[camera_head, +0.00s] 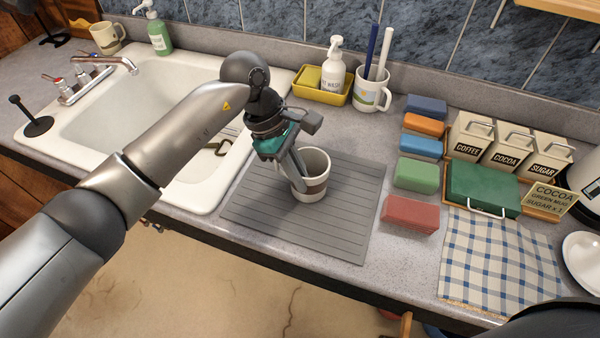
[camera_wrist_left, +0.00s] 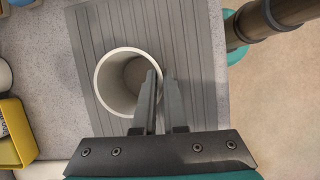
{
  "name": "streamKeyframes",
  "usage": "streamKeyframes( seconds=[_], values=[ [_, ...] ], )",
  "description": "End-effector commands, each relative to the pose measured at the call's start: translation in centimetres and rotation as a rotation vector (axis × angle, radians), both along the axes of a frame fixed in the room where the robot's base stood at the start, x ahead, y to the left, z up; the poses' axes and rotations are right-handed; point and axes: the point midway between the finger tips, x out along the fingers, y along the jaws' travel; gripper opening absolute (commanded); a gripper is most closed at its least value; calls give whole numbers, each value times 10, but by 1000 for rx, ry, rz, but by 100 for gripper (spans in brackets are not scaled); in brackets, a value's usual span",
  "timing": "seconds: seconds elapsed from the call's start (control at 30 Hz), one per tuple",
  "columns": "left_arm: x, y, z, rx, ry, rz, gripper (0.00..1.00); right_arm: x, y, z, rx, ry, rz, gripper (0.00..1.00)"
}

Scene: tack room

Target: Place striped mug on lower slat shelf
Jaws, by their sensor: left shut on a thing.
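The striped mug (camera_head: 316,187), off-white with a brown band, is upright at the grey ribbed drying mat (camera_head: 345,225). I cannot tell whether its base touches the mat. My left gripper (camera_head: 299,180) is shut on the mug's wall on its left side in the head view. In the left wrist view, one finger of the gripper (camera_wrist_left: 160,76) is inside the mug (camera_wrist_left: 109,76) and the other is outside. The mug looks empty. A wooden slat edge (camera_head: 565,8) shows at the top right; I cannot tell whether it is the lower slat shelf. My right gripper is not in view.
The sink (camera_head: 110,150) is left of the mat. A yellow caddy (camera_head: 309,93) and a mug with brushes (camera_head: 371,92) stand behind. Several coloured blocks (camera_head: 415,175), labelled canisters (camera_head: 508,150), a green box (camera_head: 482,190) and a checked cloth (camera_head: 495,255) fill the right side.

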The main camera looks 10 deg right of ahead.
Motion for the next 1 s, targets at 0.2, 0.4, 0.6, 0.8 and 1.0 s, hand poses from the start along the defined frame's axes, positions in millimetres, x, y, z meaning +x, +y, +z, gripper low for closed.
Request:
streamKeyframes(
  seconds=[0.2, 0.4, 0.6, 0.8, 1.0],
  values=[
    [0, -1, -1, -3, -2, -1, 0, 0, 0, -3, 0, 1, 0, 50],
    [0, 0, -1, -1, 0, -1, 25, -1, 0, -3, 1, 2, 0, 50],
    [0, 0, -1, -1, 1, 0, 39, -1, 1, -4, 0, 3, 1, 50],
    [0, 0, -1, -1, 1, 0, 39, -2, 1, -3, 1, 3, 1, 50],
    [5, 5, 17, -2, -5, 0, 39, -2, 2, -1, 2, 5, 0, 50]
  ],
)
